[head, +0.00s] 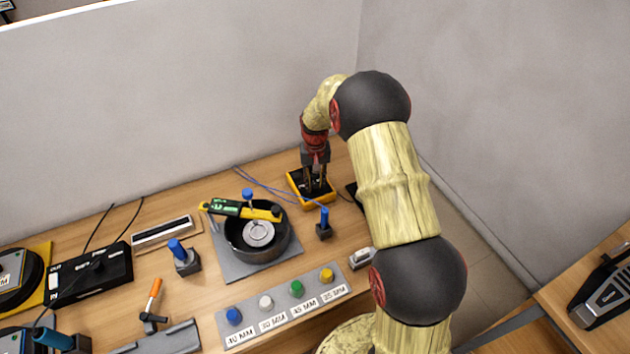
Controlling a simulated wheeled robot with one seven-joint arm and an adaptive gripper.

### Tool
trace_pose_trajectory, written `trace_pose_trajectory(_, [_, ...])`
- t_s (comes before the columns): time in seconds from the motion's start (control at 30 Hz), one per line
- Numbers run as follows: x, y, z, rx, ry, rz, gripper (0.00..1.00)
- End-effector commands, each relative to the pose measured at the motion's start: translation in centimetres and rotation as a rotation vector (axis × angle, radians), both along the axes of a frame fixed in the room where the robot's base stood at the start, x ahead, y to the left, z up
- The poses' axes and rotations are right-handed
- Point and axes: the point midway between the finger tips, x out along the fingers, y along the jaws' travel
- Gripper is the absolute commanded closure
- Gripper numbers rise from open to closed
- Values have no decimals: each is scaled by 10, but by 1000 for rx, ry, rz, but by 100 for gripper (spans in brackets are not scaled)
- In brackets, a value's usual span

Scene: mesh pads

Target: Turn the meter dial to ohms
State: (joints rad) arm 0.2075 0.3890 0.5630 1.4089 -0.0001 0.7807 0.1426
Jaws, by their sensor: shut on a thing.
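The meter (298,190) is a black box with a yellow case, lying on the bench near the back wall. My gripper (316,188) points straight down over it, with its fingers at the meter's face. It is shut on the dial, which is mostly hidden between the fingers. The dial's markings and the setting it points to are too small and covered to read. Thin blue leads (262,183) run from the meter to the left.
A dark round bowl (283,238) on a grey plate stands left of the meter, with a yellow tool across it. A blue-topped post (324,223) stands close in front of the meter. A labelled strip with coloured knobs (265,314) lies at the front. Walls rise behind and right.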

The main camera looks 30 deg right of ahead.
Motion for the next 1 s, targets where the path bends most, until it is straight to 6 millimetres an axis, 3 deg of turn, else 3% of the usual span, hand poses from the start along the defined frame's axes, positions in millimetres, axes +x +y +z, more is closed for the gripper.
trace_pose_trajectory(0.5, [0,0,1,0,0,-391,100])
trace_pose_trajectory(1.0, [0,0,0,1,0,-499,100])
